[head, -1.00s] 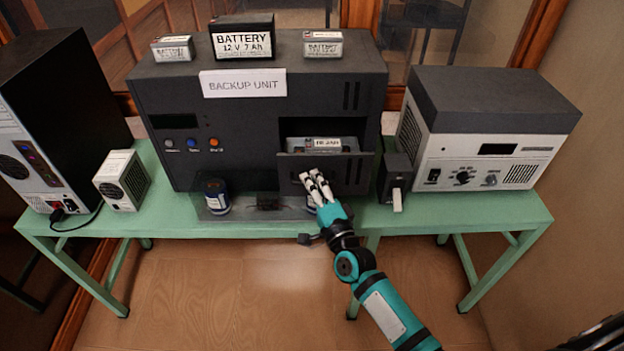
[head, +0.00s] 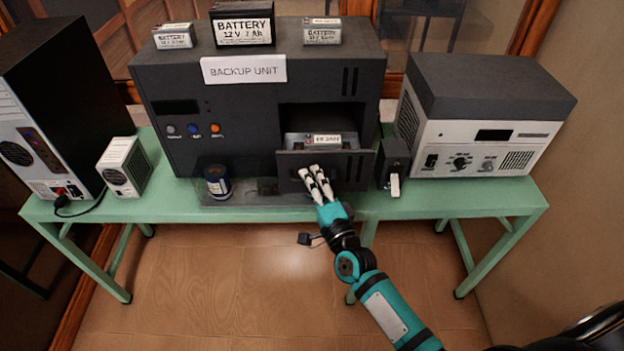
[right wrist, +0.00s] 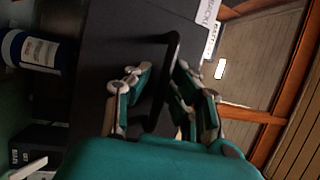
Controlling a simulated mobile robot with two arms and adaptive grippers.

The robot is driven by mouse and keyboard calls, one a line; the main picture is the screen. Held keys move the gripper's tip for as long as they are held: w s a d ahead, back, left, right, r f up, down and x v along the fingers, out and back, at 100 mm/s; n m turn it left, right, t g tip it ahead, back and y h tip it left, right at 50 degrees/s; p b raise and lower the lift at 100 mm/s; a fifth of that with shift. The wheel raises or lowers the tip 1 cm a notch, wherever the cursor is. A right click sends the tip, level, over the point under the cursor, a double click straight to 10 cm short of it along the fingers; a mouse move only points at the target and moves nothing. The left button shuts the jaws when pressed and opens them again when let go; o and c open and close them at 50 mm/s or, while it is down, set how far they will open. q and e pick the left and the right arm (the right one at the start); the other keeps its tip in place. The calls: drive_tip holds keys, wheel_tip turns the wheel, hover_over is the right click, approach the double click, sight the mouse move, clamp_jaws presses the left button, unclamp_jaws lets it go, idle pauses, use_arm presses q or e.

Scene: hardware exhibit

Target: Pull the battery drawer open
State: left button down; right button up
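The battery drawer (head: 350,165) is in the lower right of the dark backup unit (head: 230,115) and stands partly out. Its front panel is well forward of the unit's face, and a labelled battery (head: 327,139) shows inside it. My right gripper (head: 317,178) is at the drawer front. In the right wrist view, the dark bar handle (right wrist: 172,55) of the drawer passes between the fingers of my right gripper (right wrist: 162,100), which are closed in around it. The exact finger contact is dim. My left gripper is out of view.
The unit stands on a green table (head: 440,203). A dark switch box (head: 393,160) with a white lever is close right of the drawer. A blue-and-white cylinder (head: 217,182) stands to the left. The floor (head: 230,270) in front is clear.

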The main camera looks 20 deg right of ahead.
drive_tip(key=v, duration=1.2)
drive_tip(key=s+f+n+g+b, duration=0.1)
drive_tip(key=s+f+n+g, duration=0.2)
drive_tip(key=f, duration=0.9)
drive_tip(key=s+d+f+n+g+b, duration=0.1)
drive_tip(key=s+f+n+g, duration=0.25)
drive_tip(key=f, duration=0.85)
drive_tip(key=s+f+n+g+b, duration=0.1)
drive_tip(key=s+f+n+g, duration=0.25)
drive_tip(key=f, duration=0.85)
drive_tip(key=s+d+f+n+g+h+b, duration=0.1)
drive_tip(key=s+f+n+g, duration=0.3)
drive_tip(key=s+f, duration=0.5)
drive_tip(key=s+d+f+n+g+h+b, duration=0.1)
drive_tip(key=s+d+f+n+g, duration=0.2)
drive_tip(key=s+f, duration=0.7)
drive_tip(key=s+n+g, duration=0.1)
drive_tip(key=s, duration=0.7)
drive_tip(key=shift+s+d+f+g, duration=0.2)
drive_tip(key=shift+d+f+g, duration=0.1)
drive_tip(key=shift+d+g, duration=0.1)
